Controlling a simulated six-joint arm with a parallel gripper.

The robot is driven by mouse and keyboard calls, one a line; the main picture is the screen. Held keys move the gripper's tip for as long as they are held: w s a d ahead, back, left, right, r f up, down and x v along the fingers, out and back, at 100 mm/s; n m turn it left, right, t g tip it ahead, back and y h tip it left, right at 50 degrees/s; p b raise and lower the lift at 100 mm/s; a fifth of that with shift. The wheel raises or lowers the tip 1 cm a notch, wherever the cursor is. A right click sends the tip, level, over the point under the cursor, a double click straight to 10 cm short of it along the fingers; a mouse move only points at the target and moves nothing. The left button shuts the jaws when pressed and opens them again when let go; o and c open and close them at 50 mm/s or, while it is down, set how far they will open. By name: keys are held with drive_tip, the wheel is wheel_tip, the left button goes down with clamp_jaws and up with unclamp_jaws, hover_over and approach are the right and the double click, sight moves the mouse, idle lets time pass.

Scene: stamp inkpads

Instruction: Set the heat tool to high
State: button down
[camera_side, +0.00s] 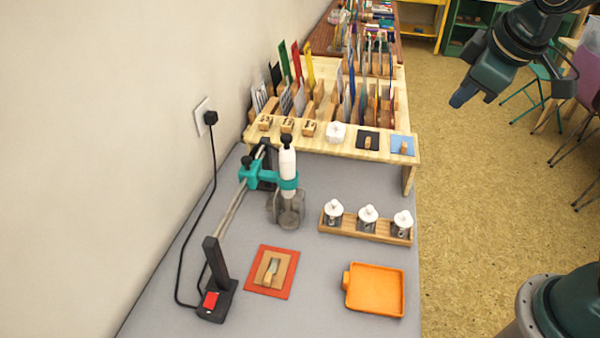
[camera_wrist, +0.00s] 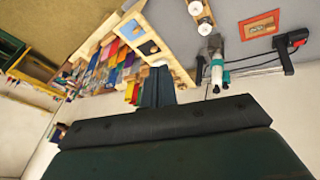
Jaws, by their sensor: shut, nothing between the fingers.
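The heat tool (camera_side: 288,172) is a white upright cylinder in a teal clamp (camera_side: 257,176), on a rail along the wall. A grey metal cup-like part (camera_side: 290,210) sits below it. At the rail's near end is a black base with a red switch (camera_side: 211,300); its setting is too small to read. In the wrist view the heat tool (camera_wrist: 216,68) and the black base's red switch (camera_wrist: 297,42) show at upper right. My gripper (camera_side: 474,96) is shut and empty, raised over the floor right of the table, well apart from the heat tool.
An orange tray (camera_side: 375,289), a red card with a wooden block (camera_side: 270,271) and a wooden rack of white-capped jars (camera_side: 366,228) stand on the grey table. A wooden shelf (camera_side: 330,148) with stamps and cards stands behind. A black cable (camera_side: 190,262) runs to the wall socket.

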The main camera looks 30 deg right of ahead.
drive_tip(key=w+a+f+n+t+h, duration=0.1)
drive_tip(key=w+a+f+n+h, duration=0.1)
drive_tip(key=w+a+f+n, duration=0.45)
drive_tip(key=w+a+f+n+t+h, duration=0.1)
drive_tip(key=w+a+f+n+h, duration=0.25)
drive_tip(key=w+a, duration=0.65)
drive_tip(key=a+f+n, duration=0.3)
drive_tip(key=f+n, duration=0.1)
drive_tip(key=f, duration=0.3)
drive_tip(key=s+a+f+n+t+h, duration=0.1)
drive_tip(key=a+f+n, duration=0.3)
drive_tip(key=f, duration=0.4)
drive_tip(key=s+a+f+n+t+h, duration=0.1)
drive_tip(key=a+f+n, duration=0.2)
drive_tip(key=f, duration=0.5)
drive_tip(key=shift+s+a+f+n+h, duration=0.15)
drive_tip(key=shift+s+a+n+h, duration=0.1)
drive_tip(key=shift+a+n, duration=0.15)
drive_tip(key=shift+s+d+f+t, duration=0.1)
drive_tip(key=shift+f+t, duration=0.2)
drive_tip(key=shift+f, duration=0.25)
drive_tip(key=shift+x, duration=5)
drive_tip(key=shift+r, duration=0.15)
